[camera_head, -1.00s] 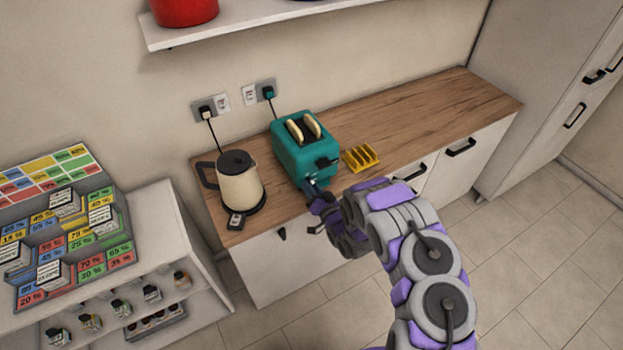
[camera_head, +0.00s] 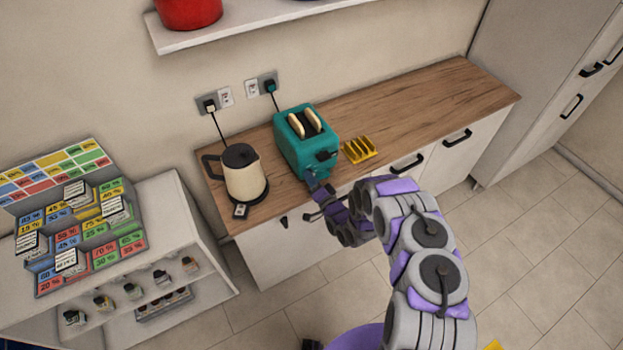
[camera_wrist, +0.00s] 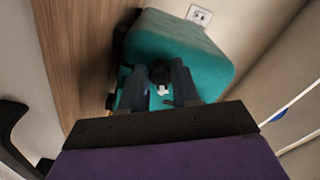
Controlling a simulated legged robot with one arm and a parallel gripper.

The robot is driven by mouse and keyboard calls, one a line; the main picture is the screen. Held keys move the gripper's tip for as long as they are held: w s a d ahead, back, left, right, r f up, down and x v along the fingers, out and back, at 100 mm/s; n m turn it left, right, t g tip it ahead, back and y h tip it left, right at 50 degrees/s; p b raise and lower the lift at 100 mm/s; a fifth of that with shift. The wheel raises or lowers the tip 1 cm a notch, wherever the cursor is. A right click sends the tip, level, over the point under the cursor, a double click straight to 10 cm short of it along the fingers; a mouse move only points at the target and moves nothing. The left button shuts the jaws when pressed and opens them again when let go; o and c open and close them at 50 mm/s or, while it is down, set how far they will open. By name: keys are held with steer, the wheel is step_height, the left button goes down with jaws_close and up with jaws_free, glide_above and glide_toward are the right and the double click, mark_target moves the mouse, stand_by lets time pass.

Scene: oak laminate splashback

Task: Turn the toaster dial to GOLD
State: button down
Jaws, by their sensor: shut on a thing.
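The teal toaster (camera_head: 296,152) stands on the wooden counter with two bread slices in its top slots. It also fills the upper middle of the wrist view (camera_wrist: 185,45). My gripper (camera_head: 314,183) is at the toaster's lower front face. In the wrist view my gripper (camera_wrist: 170,82) is shut on the dark round dial (camera_wrist: 161,72), which shows between the two fingers. A small white mark sits just below the dial. The GOLD label and the dial's setting cannot be read.
A cream kettle (camera_head: 243,178) stands left of the toaster and a yellow toast rack (camera_head: 360,149) to its right. The counter (camera_head: 430,100) is clear farther right. A shelf with a red pot (camera_head: 190,12) hangs above.

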steer(key=shift+f, duration=0.2)
steer(key=c, duration=0.8)
jaws_free()
steer(key=shift+c, duration=0.2)
steer(key=shift+r, duration=0.1)
steer(key=v, duration=1.7)
steer(key=shift+s, duration=0.2)
steer(key=shift+d, duration=0.15)
